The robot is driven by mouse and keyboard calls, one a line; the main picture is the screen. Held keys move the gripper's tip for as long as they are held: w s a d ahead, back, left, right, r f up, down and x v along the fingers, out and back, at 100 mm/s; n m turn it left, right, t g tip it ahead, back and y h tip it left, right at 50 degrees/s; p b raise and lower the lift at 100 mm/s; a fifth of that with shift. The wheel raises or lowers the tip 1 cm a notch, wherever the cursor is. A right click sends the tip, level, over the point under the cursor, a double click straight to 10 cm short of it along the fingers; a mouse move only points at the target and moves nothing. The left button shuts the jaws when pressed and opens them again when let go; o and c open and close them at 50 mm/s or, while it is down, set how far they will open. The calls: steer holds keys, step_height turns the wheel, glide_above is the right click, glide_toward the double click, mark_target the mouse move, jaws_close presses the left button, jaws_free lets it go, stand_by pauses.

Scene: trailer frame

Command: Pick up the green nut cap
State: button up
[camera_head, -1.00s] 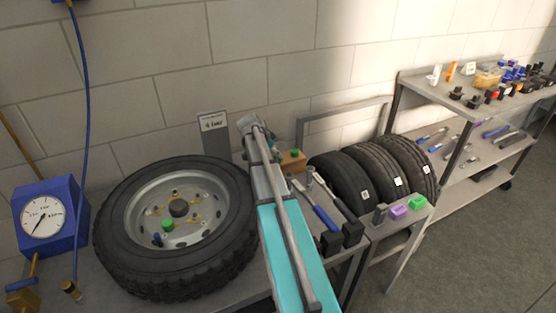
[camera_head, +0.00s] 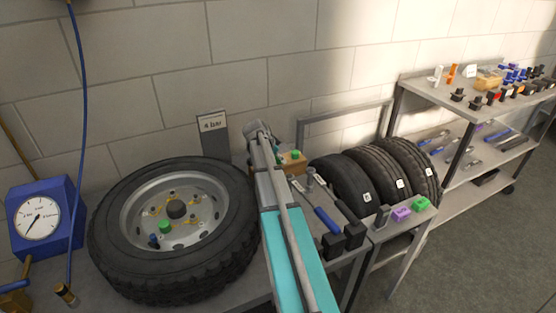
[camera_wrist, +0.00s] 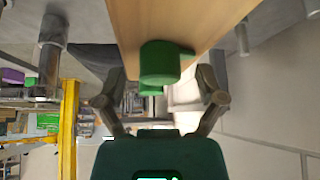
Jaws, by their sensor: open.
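A green nut cap (camera_head: 296,155) sits on a wooden block (camera_head: 291,167) just right of my arm's end in the head view. In the wrist view the green cap (camera_wrist: 160,64), round with a flat tab to one side, is close ahead on the wooden block (camera_wrist: 200,20). My gripper (camera_wrist: 160,82) is open, one finger on each side of the cap's line, with visible gaps on both sides. Whether the fingertips reach level with the cap is unclear. Another green cap (camera_head: 165,227) is on the wheel at the left. My arm hides part of the bench.
The big wheel (camera_head: 110,265) lies left of my arm. A blue-handled tool (camera_head: 327,220) and black blocks (camera_head: 353,234) are at the bench's right end. A sign (camera_head: 212,124) stands behind.

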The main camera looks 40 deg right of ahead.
steer(key=c, duration=0.9)
steer(key=shift+o, duration=0.2)
steer(key=shift+r, duration=0.1)
step_height(320, 180, up, 3)
steer(key=p, duration=0.2)
steer(key=shift+f+p, duration=0.2)
steer(key=shift+p, duration=0.2)
steer(key=s+a+r+p, duration=0.9)
steer(key=s+r+p, duration=0.1)
steer(key=shift+s, duration=0.4)
